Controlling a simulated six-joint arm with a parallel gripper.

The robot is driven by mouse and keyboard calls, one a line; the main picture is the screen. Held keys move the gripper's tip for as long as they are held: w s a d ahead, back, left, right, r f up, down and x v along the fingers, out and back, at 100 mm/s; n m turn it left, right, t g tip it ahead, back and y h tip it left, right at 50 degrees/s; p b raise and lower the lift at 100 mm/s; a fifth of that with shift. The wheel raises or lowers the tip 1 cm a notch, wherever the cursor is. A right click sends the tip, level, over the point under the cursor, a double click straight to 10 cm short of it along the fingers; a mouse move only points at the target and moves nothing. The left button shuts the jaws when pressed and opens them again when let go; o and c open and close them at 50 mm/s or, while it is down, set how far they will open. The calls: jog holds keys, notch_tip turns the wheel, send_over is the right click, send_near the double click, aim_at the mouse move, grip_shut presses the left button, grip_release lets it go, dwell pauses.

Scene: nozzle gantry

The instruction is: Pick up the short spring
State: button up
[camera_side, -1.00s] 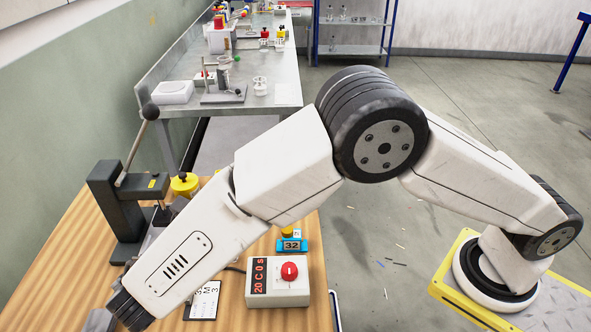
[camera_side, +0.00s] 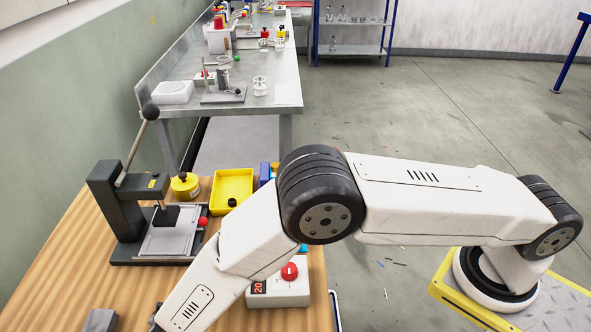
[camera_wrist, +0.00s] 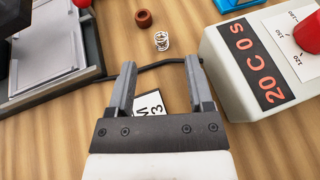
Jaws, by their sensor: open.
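A small, pale coil spring (camera_wrist: 161,41) stands on the wooden table in the wrist view, just beyond my fingertips. I take it for the short spring; no other spring is clear to compare. My gripper (camera_wrist: 160,64) is open, its two fingers pointing toward the spring with nothing between the tips but table and cable. The spring is apart from both fingers, a little ahead of the gap's middle. In the side view I cannot make out the spring, and my arm runs off the bottom edge, so my gripper is not seen there.
A white control box (camera_wrist: 248,75) stands close right of my fingers. A black cable (camera_wrist: 155,65) crosses near the tips. A brown ring (camera_wrist: 144,18) lies beyond the spring. A printed card (camera_wrist: 149,104) lies under my gripper. A lever press (camera_side: 115,215) and yellow tray (camera_side: 233,184) stand left.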

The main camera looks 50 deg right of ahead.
jog(key=shift+w+d+f, duration=0.2)
jog(key=shift+w+d, duration=0.05)
jog(key=shift+d, duration=0.2)
jog(key=shift+x, duration=2.6)
jog(key=shift+f, duration=0.1)
grip_shut()
